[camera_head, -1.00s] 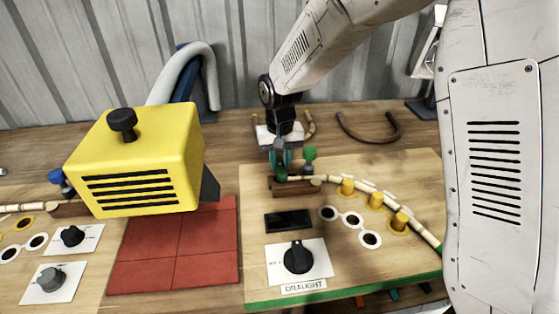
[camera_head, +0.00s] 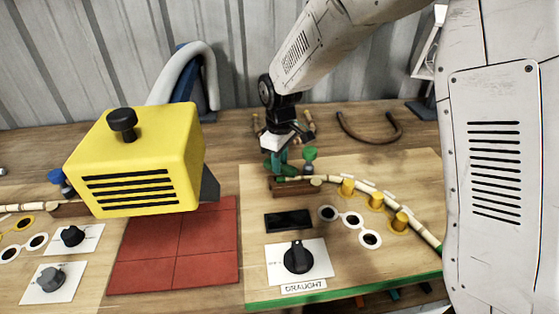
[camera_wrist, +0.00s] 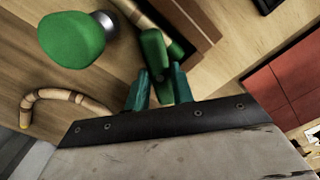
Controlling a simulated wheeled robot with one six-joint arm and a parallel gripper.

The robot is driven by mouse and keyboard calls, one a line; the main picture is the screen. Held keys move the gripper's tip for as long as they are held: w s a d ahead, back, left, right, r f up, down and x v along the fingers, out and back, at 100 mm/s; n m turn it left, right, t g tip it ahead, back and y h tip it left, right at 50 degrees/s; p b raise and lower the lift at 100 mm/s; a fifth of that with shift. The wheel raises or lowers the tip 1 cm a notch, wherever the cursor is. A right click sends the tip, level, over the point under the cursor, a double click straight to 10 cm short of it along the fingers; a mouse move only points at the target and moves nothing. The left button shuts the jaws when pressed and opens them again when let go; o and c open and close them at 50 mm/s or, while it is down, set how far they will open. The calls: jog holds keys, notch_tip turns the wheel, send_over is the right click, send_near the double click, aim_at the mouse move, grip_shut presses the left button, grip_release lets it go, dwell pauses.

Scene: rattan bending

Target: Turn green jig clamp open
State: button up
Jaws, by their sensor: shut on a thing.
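The green jig clamp's lever (camera_wrist: 153,50) lies between my gripper's teal fingers in the wrist view. My gripper (camera_wrist: 158,76) is shut on it. In the head view my gripper (camera_head: 281,162) points down over the brown block (camera_head: 291,187) at the back left of the green-edged board. The green lever (camera_head: 276,167) shows beside the fingertips, partly hidden by them. A rattan pole (camera_head: 331,181) runs from the block to the right. A separate green knob (camera_wrist: 72,38) on a metal post stands beside the lever; it also shows in the head view (camera_head: 310,153).
Several yellow pegs (camera_head: 375,199) stand along the pole. A black dial (camera_head: 298,257) and a dark display (camera_head: 288,221) sit in front. A yellow slotted box (camera_head: 135,160) rises at the left near red tiles (camera_head: 170,255). Bent rattan pieces (camera_head: 370,137) lie behind.

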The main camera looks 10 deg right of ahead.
jog(key=n, duration=0.3)
jog(key=shift+n, duration=2.1)
jog(key=o, duration=1)
notch_tip(320, 180, up, 8)
jog(key=shift+f, duration=0.1)
